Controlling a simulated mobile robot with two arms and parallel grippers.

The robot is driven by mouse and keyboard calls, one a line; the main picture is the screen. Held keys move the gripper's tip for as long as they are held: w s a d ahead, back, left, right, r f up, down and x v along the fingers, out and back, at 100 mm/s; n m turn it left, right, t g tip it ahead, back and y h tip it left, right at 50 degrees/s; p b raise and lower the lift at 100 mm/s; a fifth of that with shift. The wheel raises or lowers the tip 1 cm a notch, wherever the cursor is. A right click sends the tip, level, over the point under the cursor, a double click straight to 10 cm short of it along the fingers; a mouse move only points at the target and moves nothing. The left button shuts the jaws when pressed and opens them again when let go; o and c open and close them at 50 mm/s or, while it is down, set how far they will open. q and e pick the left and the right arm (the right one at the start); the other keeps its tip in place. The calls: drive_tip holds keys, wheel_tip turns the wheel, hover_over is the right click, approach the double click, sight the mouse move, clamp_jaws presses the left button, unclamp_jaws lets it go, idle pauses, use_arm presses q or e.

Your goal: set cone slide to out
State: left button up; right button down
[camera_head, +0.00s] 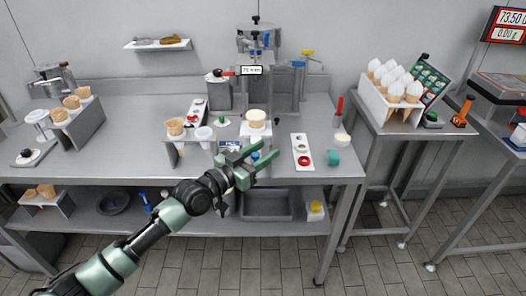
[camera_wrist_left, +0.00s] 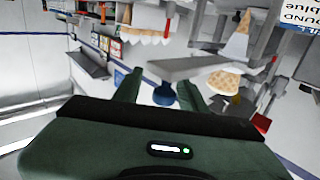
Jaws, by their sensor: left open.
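I cannot tell for sure which part is the cone slide. A grey bracket (camera_wrist_left: 185,67) with a blue knob (camera_wrist_left: 163,95) shows in the left wrist view, and a waffle cone (camera_wrist_left: 223,78) is beside it. The knob appears between my left gripper's fingers, but contact is unclear. In the head view my left gripper (camera_head: 268,150) is open over the bench's front edge, in front of a machine block with a pale round top (camera_head: 256,117). A small cone stand (camera_head: 187,153) with a cone and white cups is left of it. My right gripper is not in view.
A white strip with a red button (camera_head: 303,152) and a teal item (camera_head: 333,157) lie right of my gripper. A cone rack (camera_head: 71,121) stands at left. A rack of filled cones (camera_head: 389,107) stands on the right table. A grey tray (camera_head: 265,205) is on the lower shelf.

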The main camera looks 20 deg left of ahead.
sight(253, 158)
use_arm(q)
drive_tip(key=shift+s+a+f, duration=0.1)
drive_tip(key=shift+s+a, duration=0.2)
drive_tip(key=shift+s, duration=0.1)
drive_tip(key=b+v, duration=0.1)
drive_tip(key=v, duration=0.4)
drive_tip(key=shift+s+a, duration=0.15)
drive_tip(key=shift+s, duration=0.2)
drive_tip(key=shift+s+a, duration=0.25)
drive_tip(key=shift+s, duration=0.25)
